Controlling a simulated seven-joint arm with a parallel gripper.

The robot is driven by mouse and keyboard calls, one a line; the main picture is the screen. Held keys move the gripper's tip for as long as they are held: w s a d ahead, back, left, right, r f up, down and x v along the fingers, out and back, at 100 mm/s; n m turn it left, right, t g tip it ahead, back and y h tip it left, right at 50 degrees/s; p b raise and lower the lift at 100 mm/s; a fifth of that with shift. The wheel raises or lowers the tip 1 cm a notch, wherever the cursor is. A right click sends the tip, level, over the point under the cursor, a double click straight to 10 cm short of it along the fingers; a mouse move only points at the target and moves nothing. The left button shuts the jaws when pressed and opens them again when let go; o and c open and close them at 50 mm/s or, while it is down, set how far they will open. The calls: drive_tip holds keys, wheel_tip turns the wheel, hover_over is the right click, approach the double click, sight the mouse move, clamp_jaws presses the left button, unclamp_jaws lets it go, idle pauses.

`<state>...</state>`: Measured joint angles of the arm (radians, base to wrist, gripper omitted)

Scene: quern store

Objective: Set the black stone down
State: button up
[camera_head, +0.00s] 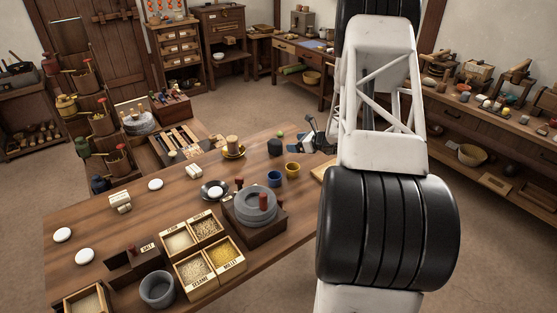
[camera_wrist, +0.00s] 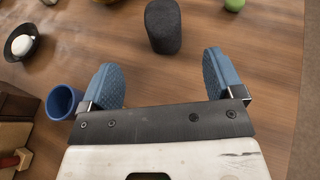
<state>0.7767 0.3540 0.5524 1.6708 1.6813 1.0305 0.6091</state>
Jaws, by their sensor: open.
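The black stone (camera_head: 275,146) stands upright on the wooden table (camera_head: 122,236). It is a dark, rounded block, and nothing holds it. In the wrist view the black stone (camera_wrist: 163,27) is at the top centre, ahead of the gap between my fingers and apart from both. My gripper (camera_wrist: 163,82) is open and empty, with its two blue ridged pads spread wide. In the head view my gripper (camera_head: 308,135) is low over the table, just right of the stone, and my arm partly hides it.
A blue cup (camera_wrist: 62,102) is close beside my left finger. A green object (camera_wrist: 234,4) lies beyond the stone. Bare wood surrounds the stone.

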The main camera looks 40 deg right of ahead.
drive_tip(key=s+a+r+n+g+y, duration=0.1)
drive_tip(key=s+a+r+n+g, duration=0.2)
drive_tip(key=a+r+n, duration=0.55)
drive_tip(key=s+a+r+n+g, duration=0.2)
drive_tip(key=s+a+r, duration=0.3)
drive_tip(key=a, duration=0.9)
drive_tip(key=s+a+r+n+g+y, duration=0.1)
drive_tip(key=s+a+r+n+g, duration=0.3)
drive_tip(key=a+r, duration=0.6)
drive_tip(key=s+a+r+n+g+h, duration=0.1)
drive_tip(key=s+a+r+n+h, duration=0.3)
drive_tip(key=s+a+n, duration=0.7)
drive_tip(key=s+a+r+n+h, duration=0.1)
drive_tip(key=s+a+n, duration=0.1)
drive_tip(key=s, duration=0.7)
drive_tip(key=s+a+r+n+h, duration=0.1)
drive_tip(key=s+a+n+h, duration=0.1)
drive_tip(key=s, duration=0.7)
drive_tip(key=shift+s+a+r+n, duration=0.15)
drive_tip(key=shift+s+a+n, duration=0.3)
drive_tip(key=shift+n, duration=0.4)
